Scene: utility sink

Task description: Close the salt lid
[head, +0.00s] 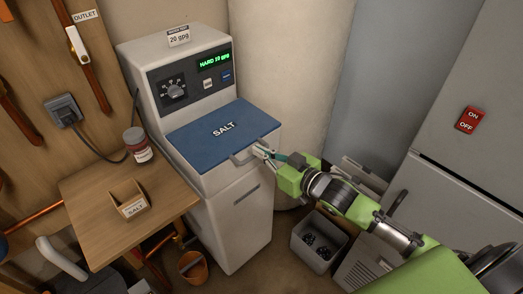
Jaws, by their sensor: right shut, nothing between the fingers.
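The salt lid (215,131) is a blue panel marked SALT on top of the pale water softener (238,215). It lies flat, or nearly so, over the cabinet top; I cannot tell whether a small gap remains under its edge. A light handle sits at its front right edge. My right gripper (262,152) is at that handle, shut with nothing held; its fingertips look close to or touching the handle. My left gripper is not in the head view.
A wooden table (95,194) at the left holds an open box marked SALT (128,198) and a red-and-white jar (137,145). An orange bucket (193,268) stands below. A grey bin (319,241) with dark items is on the floor under my right arm. A grey cabinet (460,120) stands at right.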

